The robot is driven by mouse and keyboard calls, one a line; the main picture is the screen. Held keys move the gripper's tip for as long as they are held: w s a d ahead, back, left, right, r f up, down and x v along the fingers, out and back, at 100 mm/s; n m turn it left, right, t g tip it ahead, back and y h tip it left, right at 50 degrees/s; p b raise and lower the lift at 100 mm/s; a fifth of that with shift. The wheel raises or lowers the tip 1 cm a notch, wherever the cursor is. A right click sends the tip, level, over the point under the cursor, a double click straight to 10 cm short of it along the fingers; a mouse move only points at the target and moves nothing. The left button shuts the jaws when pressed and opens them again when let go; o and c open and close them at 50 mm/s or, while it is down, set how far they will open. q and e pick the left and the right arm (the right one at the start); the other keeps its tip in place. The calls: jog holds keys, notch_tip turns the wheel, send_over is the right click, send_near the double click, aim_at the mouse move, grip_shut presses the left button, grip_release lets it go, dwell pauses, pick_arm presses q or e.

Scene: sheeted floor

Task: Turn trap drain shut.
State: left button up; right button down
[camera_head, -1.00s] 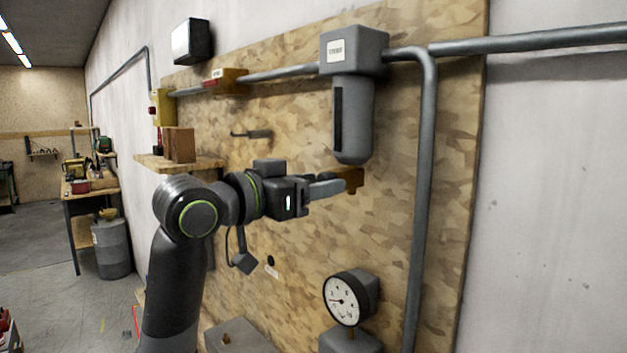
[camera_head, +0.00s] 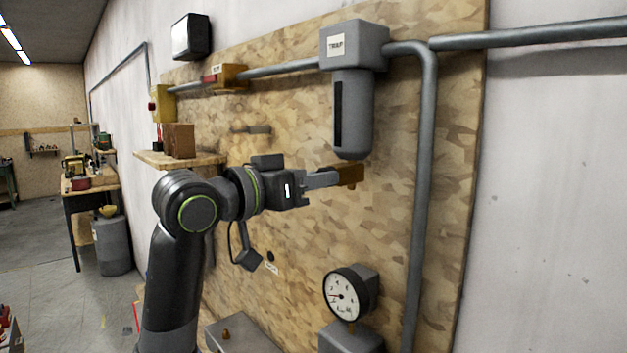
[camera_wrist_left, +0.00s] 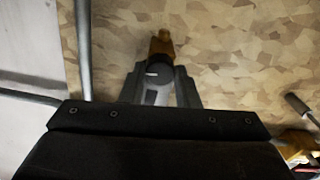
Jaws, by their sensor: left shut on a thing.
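The grey trap (camera_head: 352,115), with a white label on its head, hangs from the pipe on the board. The brass drain (camera_head: 352,176) shows just under its bowl. My left gripper (camera_head: 334,179) reaches in from the left, below the bowl, with its jaws shut at the drain. The exact contact is partly hidden. My right gripper is out of view.
A grey pipe (camera_head: 420,200) runs down just right of the trap. A round gauge (camera_head: 342,295) stands below. A wooden shelf (camera_head: 165,160) with brown blocks (camera_head: 180,141) is behind my left arm. The board between gripper and gauge is clear.

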pick_arm(q)
jog(key=shift+n, duration=8.1)
jog(key=o, duration=1)
jog(key=shift+c, duration=0.2)
jog(key=shift+a, duration=0.1)
